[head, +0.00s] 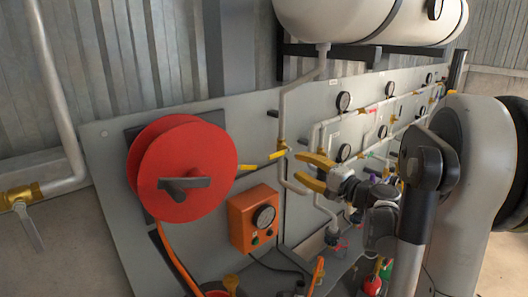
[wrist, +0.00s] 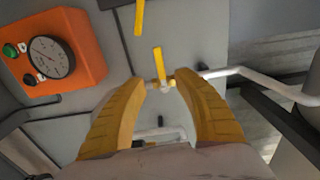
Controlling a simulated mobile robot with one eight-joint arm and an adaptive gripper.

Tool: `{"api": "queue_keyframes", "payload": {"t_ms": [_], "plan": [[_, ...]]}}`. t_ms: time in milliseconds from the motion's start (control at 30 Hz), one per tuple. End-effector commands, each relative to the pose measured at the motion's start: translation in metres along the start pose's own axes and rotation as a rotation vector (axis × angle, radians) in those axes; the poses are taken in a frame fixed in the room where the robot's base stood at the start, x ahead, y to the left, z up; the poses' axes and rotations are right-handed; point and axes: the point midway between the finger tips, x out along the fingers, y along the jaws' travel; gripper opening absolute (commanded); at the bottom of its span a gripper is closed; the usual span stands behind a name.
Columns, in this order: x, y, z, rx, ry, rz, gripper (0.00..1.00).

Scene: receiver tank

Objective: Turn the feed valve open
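A valve with a yellow lever (head: 277,155) and a brass body sits on the white pipe coming down from the tank; I take it for the feed valve. The lever points left, across the pipe. In the wrist view the yellow lever (wrist: 158,62) shows just beyond my fingertips, roughly between them. A second yellow piece (head: 247,167) lies in line farther left; I cannot tell whether it belongs to the same lever. My gripper (head: 319,172) has yellow fingers, spread apart and empty. It is to the right of the valve in the head view. No contact is visible.
A red reel (head: 182,168) and an orange gauge box (head: 254,218) are mounted on the grey panel (head: 106,165). The white tank (head: 362,18) is above. Pipes and several gauges crowd the panel's right side, behind my arm.

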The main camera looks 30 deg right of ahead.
Motion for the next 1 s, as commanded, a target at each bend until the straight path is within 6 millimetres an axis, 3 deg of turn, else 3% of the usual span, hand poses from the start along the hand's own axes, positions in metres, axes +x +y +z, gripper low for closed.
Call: {"api": "queue_keyframes", "payload": {"t_ms": [500,700,933,967,1000], "plan": [[0.091,0.001,0.002,-0.001,-0.004,0.002,0.37],[0.104,0.001,0.002,-0.001,-0.003,0.002,0.37],[0.105,0.000,0.002,-0.001,-0.003,0.002,0.37],[0.104,0.000,0.002,-0.001,-0.003,0.002,0.36],[0.104,0.000,0.002,-0.001,-0.003,0.002,0.24]]}}
